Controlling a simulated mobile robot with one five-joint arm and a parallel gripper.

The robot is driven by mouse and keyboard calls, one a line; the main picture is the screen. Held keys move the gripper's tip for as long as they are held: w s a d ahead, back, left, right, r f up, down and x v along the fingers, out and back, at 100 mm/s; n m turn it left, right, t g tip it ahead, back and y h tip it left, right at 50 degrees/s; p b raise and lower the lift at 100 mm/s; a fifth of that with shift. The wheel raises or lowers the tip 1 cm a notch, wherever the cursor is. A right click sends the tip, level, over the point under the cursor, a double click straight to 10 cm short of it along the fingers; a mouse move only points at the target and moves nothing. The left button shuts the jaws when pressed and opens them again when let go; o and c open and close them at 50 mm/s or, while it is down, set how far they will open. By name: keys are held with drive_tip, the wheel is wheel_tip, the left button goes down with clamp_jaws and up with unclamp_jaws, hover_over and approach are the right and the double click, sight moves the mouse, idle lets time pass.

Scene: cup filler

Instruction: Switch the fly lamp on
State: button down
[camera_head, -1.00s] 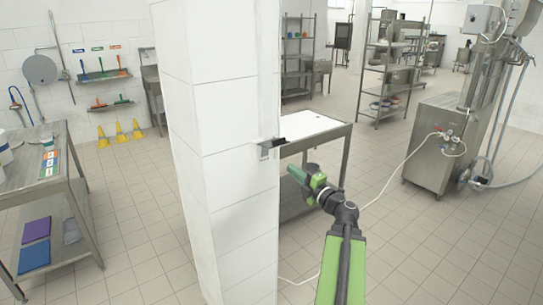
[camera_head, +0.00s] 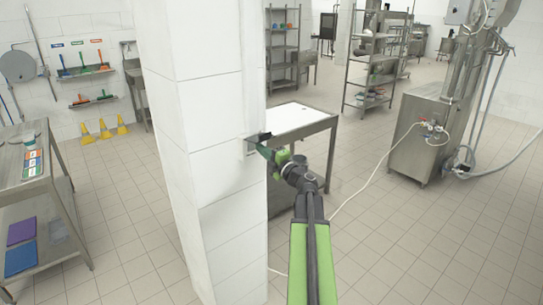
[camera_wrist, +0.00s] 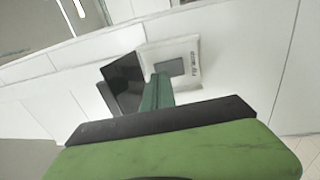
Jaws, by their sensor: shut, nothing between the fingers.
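A small pale switch box (camera_wrist: 188,62) with a grey rocker (camera_wrist: 169,67) is fixed to the white tiled pillar (camera_head: 210,120). Its printed label, upside down in the wrist view, seems to read fly lamp. No lamp is identifiable.
A steel table (camera_head: 308,123) stands behind the pillar. A steel machine cabinet (camera_head: 408,135) with hoses stands at the right, and a white cable (camera_head: 362,190) runs over the floor. A bench (camera_head: 22,188) is at the left. The tiled floor at front right is clear.

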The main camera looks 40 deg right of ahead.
drive_tip(key=shift+w+d+r, duration=0.1)
drive_tip(key=shift+w+r, duration=0.05)
drive_tip(key=shift+w, duration=1.2)
drive_tip(key=shift+w+r, duration=0.15)
drive_tip(key=shift+w, duration=0.05)
drive_tip(key=s+r+p, duration=0.2)
drive_tip(key=s, duration=1.1)
drive_tip(key=shift+s+a, duration=0.4)
drive_tip(key=shift+a, duration=0.05)
drive_tip(key=shift+s, duration=0.1)
